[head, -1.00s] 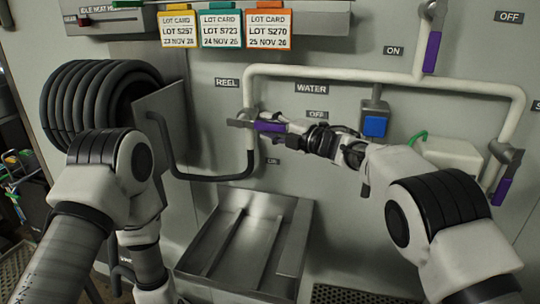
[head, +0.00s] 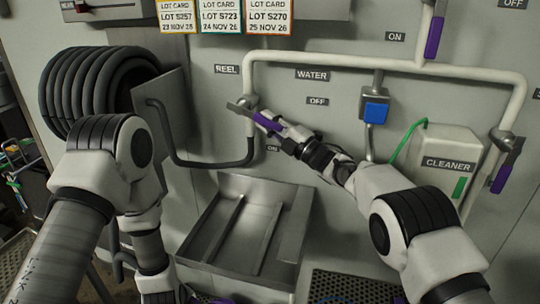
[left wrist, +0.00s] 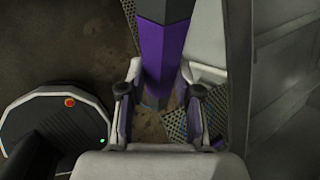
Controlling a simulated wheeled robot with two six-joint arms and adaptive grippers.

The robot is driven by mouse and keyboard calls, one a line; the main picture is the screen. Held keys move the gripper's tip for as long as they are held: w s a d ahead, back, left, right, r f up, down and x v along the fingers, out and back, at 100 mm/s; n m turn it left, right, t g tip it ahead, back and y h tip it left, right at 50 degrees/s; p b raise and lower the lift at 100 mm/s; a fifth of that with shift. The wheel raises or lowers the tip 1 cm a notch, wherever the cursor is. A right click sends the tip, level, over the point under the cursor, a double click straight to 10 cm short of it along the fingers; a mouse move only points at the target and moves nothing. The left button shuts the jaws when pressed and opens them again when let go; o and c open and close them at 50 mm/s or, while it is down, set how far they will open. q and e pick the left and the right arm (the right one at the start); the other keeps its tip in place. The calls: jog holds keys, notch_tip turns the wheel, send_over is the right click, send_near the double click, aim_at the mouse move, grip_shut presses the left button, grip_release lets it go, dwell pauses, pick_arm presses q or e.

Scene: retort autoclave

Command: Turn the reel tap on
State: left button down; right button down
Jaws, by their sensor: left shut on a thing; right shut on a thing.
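The reel tap (head: 266,121) has a purple lever on the white pipe below the REEL label. The lever slopes down to the right, between the OFF label (head: 317,101) and the ON label (head: 272,148). My right gripper (head: 280,129) is shut on the lever's outer end. My left gripper (left wrist: 160,100) is shut on a purple and grey bar (left wrist: 163,45), which runs between its fingers in the left wrist view. The bar's full shape is hidden. In the head view the left hand is mostly out of frame at the bottom.
A black hose reel (head: 90,85) hangs at the left. A steel sink (head: 245,235) stands below the tap. Other purple-levered taps are at the top (head: 435,37) and right (head: 506,172). A CLEANER box (head: 447,155) and a blue switch (head: 375,112) are right of the tap.

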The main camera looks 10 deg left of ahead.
jog(key=shift+a+f+m+t+y, duration=0.35)
jog(key=shift+f+m+t+y, duration=0.45)
jog(key=shift+t, duration=0.1)
jog(key=c, duration=1)
grip_release()
jog(key=shift+w, duration=0.1)
jog(key=shift+o, duration=0.2)
jog(key=v, duration=1.2)
jog(key=shift+a, duration=0.1)
